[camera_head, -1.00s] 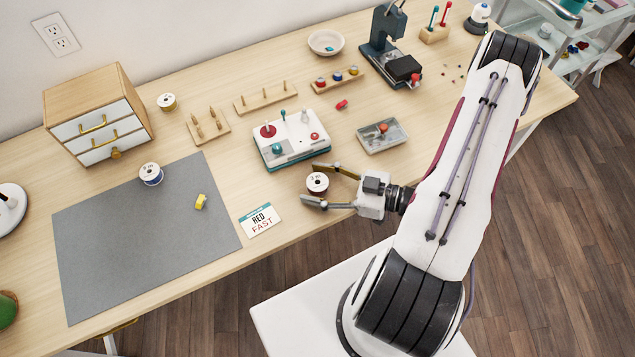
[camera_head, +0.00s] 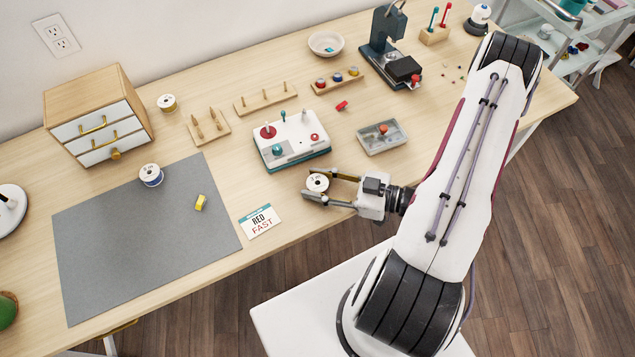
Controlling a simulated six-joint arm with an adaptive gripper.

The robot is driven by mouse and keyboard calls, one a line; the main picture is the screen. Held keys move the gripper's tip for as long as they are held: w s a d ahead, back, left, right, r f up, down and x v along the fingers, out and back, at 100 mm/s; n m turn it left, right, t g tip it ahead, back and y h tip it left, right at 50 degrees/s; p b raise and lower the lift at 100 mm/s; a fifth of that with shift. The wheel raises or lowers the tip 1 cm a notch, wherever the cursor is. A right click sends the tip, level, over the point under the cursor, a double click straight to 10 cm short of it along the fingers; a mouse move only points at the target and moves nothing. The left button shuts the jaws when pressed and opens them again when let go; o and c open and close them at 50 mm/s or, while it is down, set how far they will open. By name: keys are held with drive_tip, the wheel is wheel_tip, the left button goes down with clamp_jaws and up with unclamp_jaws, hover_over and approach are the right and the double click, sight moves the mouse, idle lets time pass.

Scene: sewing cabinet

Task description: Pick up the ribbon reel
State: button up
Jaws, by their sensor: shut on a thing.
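A ribbon reel (camera_head: 317,182) with a white, printed top face stands near the front edge of the table. My gripper (camera_head: 318,188) reaches in from the right and is shut on this reel, with one finger behind it and one in front. The fingers hide most of the reel's side. I cannot tell whether it is clear of the table.
A white machine (camera_head: 292,140) with coloured knobs stands just behind the gripper. A "RED FAST" card (camera_head: 260,220) lies to its left. A grey tray (camera_head: 382,137) lies behind right. The grey mat (camera_head: 140,250) holds a small yellow item (camera_head: 200,202); the rest of it is mostly clear.

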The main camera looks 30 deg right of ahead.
drive_tip(key=shift+r, duration=0.15)
wheel_tip(320, 180, up, 10)
drive_tip(key=shift+f, duration=0.2)
idle(0.6)
idle(0.9)
drive_tip(key=shift+n, duration=0.3)
drive_tip(key=w, duration=1.1)
drive_tip(key=shift+w+d+r, duration=0.15)
drive_tip(key=shift+w+r, duration=0.1)
drive_tip(key=shift+r, duration=0.15)
drive_tip(key=shift+n+g+y, duration=0.5)
drive_tip(key=shift+g+y, duration=0.3)
drive_tip(key=a, duration=0.1)
drive_tip(key=w+a, duration=0.1)
drive_tip(key=a, duration=0.1)
drive_tip(key=w+a, duration=0.1)
drive_tip(key=shift+a+r, duration=0.15)
drive_tip(key=shift+r, duration=0.25)
drive_tip(key=shift+a, duration=0.5)
